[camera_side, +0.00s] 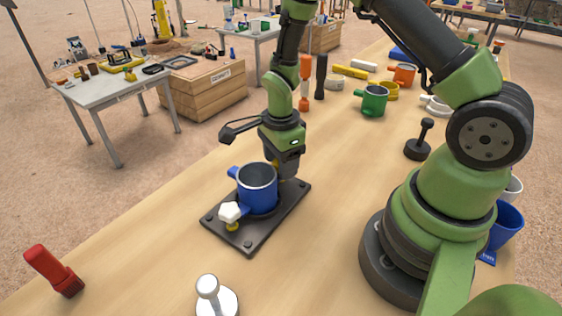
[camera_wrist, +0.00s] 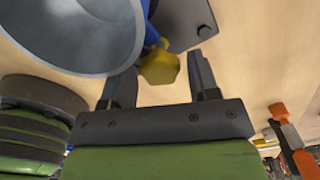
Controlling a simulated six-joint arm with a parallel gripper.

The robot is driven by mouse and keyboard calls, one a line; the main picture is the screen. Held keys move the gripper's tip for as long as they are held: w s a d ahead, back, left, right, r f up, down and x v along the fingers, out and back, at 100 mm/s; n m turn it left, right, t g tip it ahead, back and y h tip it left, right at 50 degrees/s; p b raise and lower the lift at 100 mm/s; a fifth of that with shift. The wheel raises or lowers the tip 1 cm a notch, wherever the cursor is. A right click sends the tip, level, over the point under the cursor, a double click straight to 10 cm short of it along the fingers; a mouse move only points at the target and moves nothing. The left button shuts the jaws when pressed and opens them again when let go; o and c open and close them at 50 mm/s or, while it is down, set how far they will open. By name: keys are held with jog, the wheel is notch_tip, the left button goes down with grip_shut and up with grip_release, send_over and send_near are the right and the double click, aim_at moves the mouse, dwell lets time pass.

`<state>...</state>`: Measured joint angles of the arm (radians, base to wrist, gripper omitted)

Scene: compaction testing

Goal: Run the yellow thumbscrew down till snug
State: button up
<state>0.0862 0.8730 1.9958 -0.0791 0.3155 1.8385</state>
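A blue cylindrical mold (camera_side: 258,188) with a grey inside stands upright on a black base plate (camera_side: 250,243). It also shows in the wrist view (camera_wrist: 75,30), at upper left. The yellow thumbscrew (camera_wrist: 160,66) is beside the mold, with a faceted head. In the side view it is mostly hidden by my gripper (camera_side: 286,172). A white-headed thumbscrew (camera_side: 231,212) is on the plate's near side, with yellow below its head. My gripper (camera_wrist: 162,68) is open and pointing down. Its fingertips are on either side of the yellow head, with a visible gap on each side.
A red-handled tool (camera_side: 53,270) and a white-knobbed tool (camera_side: 212,296) are near the front edge. A black tamper (camera_side: 420,140) stands to the right. A green mold (camera_side: 374,100) and several other tools are farther back. Bare tabletop surrounds the plate.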

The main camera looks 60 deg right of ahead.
jog(key=shift+r, duration=0.15)
jog(key=shift+r, duration=2.9)
jog(key=s+a+r+n+t, duration=0.1)
jog(key=s+r+n+t, duration=0.2)
jog(key=r, duration=0.6)
jog(key=s+a+r+n, duration=0.2)
jog(key=r+n, duration=0.2)
jog(key=r, duration=0.5)
jog(key=s+a+r+n+t+y, duration=0.2)
jog(key=s+n+t, duration=0.2)
jog(key=s+n, duration=0.5)
jog(key=n, duration=0.3)
jog(key=shift+s+r, duration=0.35)
jog(key=shift+r, duration=0.05)
